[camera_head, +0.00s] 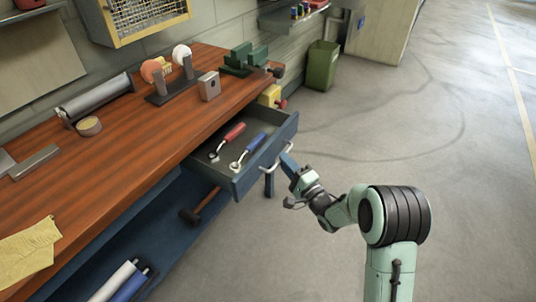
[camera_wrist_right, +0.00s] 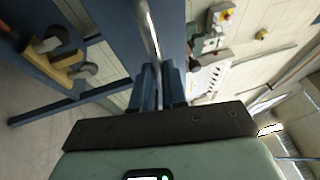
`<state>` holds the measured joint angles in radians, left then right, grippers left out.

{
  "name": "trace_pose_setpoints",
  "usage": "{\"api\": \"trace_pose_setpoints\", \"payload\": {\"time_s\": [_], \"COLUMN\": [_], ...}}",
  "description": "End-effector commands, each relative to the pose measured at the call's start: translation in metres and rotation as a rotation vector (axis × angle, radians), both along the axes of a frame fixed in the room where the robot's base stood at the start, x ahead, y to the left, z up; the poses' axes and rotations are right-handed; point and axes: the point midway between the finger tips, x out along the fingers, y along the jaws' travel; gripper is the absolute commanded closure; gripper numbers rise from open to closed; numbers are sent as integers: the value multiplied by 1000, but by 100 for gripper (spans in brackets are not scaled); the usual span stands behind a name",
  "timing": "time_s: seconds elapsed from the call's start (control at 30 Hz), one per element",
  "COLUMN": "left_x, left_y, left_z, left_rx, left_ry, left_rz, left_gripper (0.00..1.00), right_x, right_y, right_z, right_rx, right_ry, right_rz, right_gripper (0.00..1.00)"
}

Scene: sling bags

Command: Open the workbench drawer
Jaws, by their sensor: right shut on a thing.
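The workbench (camera_head: 130,155) has a wooden top and a blue frame. Its drawer (camera_head: 262,160) stands pulled out at the right end, with a red-handled tool (camera_head: 233,132) and a blue-handled tool (camera_head: 250,148) inside. A metal bar handle (camera_head: 268,166) is on the drawer front. My right gripper (camera_head: 287,163) is at this handle, shut on it. In the right wrist view the handle bar (camera_wrist_right: 150,40) runs down between the blue fingers (camera_wrist_right: 158,88). My left gripper is not in view.
A grinder (camera_head: 172,78), a grey block (camera_head: 209,86) and a green vise (camera_head: 243,57) stand on the bench top. A hammer (camera_head: 200,207) and rolls (camera_head: 122,280) lie on the lower shelf. A green bin (camera_head: 321,66) stands behind. The floor on the right is clear.

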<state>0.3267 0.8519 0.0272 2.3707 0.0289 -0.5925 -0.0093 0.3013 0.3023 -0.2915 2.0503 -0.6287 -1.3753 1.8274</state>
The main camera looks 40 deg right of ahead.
Motion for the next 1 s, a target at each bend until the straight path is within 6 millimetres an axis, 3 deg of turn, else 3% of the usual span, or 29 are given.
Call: {"api": "trace_pose_setpoints", "payload": {"time_s": [0.2, 0.4, 0.97, 1.0], "left_x": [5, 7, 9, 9], "left_y": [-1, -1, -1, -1], "left_z": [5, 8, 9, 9], "left_rx": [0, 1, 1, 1], "left_ry": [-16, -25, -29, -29], "left_rz": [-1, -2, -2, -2], "left_gripper": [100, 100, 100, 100], "right_x": [-43, -66, -76, -76], "right_y": [-19, -28, -32, -32], "right_z": [0, 0, 0, 0], "right_rx": [0, 0, 0, 0], "right_ry": [1, 1, 1, 1], "right_rz": [-4, -2, 0, 0], "right_gripper": [100, 100, 100, 84]}}
